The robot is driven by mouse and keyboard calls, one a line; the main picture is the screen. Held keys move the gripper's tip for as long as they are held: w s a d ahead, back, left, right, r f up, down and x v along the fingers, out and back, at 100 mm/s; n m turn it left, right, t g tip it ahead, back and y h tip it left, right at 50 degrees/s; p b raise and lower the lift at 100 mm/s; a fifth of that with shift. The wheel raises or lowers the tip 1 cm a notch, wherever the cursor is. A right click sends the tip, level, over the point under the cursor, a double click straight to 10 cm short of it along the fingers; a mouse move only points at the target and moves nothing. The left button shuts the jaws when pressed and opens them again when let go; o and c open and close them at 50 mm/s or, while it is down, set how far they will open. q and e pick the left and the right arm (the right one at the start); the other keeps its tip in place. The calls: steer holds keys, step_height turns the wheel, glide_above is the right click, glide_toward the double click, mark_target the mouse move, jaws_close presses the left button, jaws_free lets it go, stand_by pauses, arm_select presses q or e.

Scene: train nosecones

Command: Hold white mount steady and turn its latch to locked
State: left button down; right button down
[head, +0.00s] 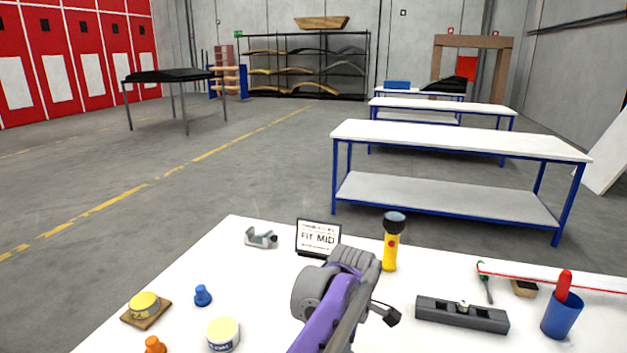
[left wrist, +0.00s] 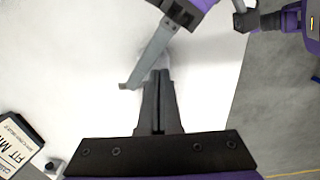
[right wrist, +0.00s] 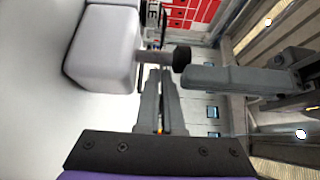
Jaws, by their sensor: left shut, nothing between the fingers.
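In the right wrist view a white block (right wrist: 102,52), apparently the white mount, has a short grey stem ending in a black knob (right wrist: 182,58), apparently its latch. My right gripper (right wrist: 160,72) has its narrow fingers close together at the stem. Whether they grip it is unclear. In the head view a purple and grey arm of mine covers the mount. A black tip (head: 391,316) on a thin stem shows beside that arm. In the left wrist view my left gripper (left wrist: 160,72) is shut and empty over the white tabletop. A grey bar (left wrist: 150,55) crosses just beyond its tips.
On the table (head: 240,255) stand a FIT MID sign (head: 318,238), a yellow flashlight (head: 391,245), a grey block (head: 462,315), a blue cup (head: 562,316), a white jar (head: 223,334) and a blue knob (head: 203,295). Workbenches (head: 455,138) stand beyond, with open floor between.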

arm_select(q)
steer(key=shift+w+a, duration=0.5)
steer(key=shift+a, duration=0.1)
stand_by(0.8)
steer(key=shift+w+d, duration=0.25)
steer(key=shift+w, duration=0.4)
stand_by(0.6)
steer(key=shift+d, duration=0.4)
step_height(320, 180, up, 6)
stand_by(0.3)
steer(key=shift+s+d, duration=0.1)
steer(key=shift+s+a+f, duration=0.15)
steer(key=shift+s+f, duration=0.1)
steer(key=shift+f, duration=0.75)
steer(key=shift+s+a+f, duration=0.2)
steer(key=shift+s+f, duration=0.05)
steer(key=shift+f, duration=0.75)
steer(key=shift+s+a+f, duration=0.15)
steer(key=shift+s+f, duration=0.1)
steer(key=shift+f, duration=0.75)
